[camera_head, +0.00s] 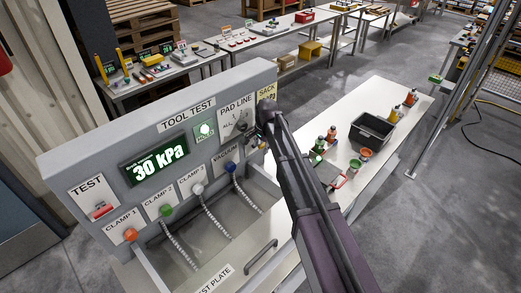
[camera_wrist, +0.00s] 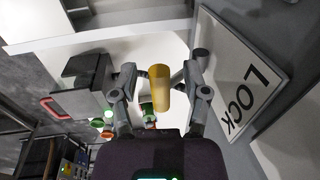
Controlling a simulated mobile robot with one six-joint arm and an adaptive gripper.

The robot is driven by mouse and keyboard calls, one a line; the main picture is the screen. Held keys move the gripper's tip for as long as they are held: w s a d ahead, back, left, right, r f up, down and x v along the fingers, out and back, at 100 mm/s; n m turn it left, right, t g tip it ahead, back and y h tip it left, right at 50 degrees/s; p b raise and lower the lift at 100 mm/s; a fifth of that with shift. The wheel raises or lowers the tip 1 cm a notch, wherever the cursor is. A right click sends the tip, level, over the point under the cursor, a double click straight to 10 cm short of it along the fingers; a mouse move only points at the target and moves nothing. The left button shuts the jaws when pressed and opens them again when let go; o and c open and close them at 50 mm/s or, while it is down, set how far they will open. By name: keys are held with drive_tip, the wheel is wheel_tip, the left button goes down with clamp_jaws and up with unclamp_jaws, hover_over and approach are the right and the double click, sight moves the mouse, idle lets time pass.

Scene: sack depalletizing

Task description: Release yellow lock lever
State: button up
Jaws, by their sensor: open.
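The yellow lock lever (camera_wrist: 159,88) shows in the wrist view as a short upright cylinder in front of the panel side marked LOCK (camera_wrist: 245,90). My gripper (camera_wrist: 160,78) is open, with one finger on each side of the lever; I cannot tell whether either finger touches it. My arm hides the lever there.
The panel has a display (camera_head: 157,163) reading 30 kPa, a lit green lamp (camera_head: 205,130), a pad line dial (camera_head: 240,125) and coloured hose fittings. Right of my arm, a white table (camera_head: 395,100) holds a black bin (camera_head: 372,131) and several small bottles. Open floor lies beyond.

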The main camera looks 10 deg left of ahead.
idle(0.3)
clamp_jaws()
drive_tip(key=shift+d+f, duration=0.1)
drive_tip(key=shift+f, duration=0.1)
wheel_tip(320, 180, down, 7)
drive_tip(key=t+y+b, duration=0.7)
drive_tip(key=y+b, duration=0.4)
drive_tip(key=b, duration=1)
drive_tip(key=shift+y+b, duration=0.35)
drive_tip(key=shift+y, duration=0.05)
drive_tip(key=shift+r, duration=0.1)
